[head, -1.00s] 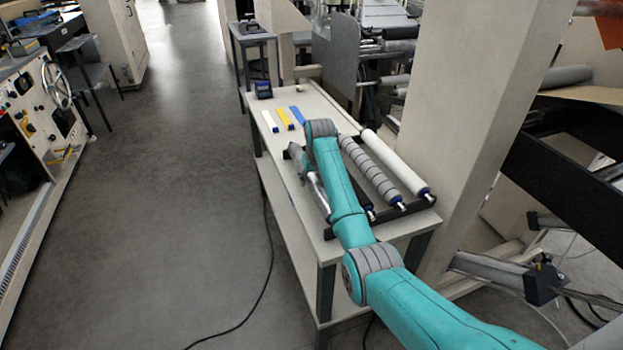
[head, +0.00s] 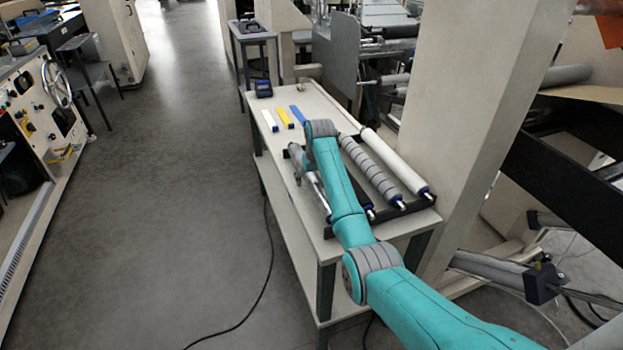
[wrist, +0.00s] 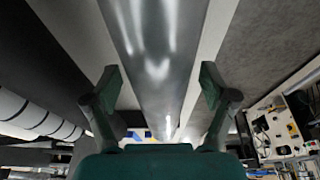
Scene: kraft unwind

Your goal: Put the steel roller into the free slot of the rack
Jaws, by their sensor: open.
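The steel roller (wrist: 155,60) is a smooth, shiny cylinder that runs lengthwise through the wrist view. My gripper (wrist: 160,90) is open, with one green-padded finger on each side of the roller and gaps showing beside it. In the head view the steel roller (head: 320,198) shows only in part, at the left of the table beside my arm. The dark rack (head: 416,207) stands to its right, holding a white roller (head: 395,160) and a grey banded roller (head: 368,170). My arm covers part of the rack, so I cannot make out the free slot.
A pale pillar (head: 480,110) rises close at the table's right. The floor at left is open; a cable lies there.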

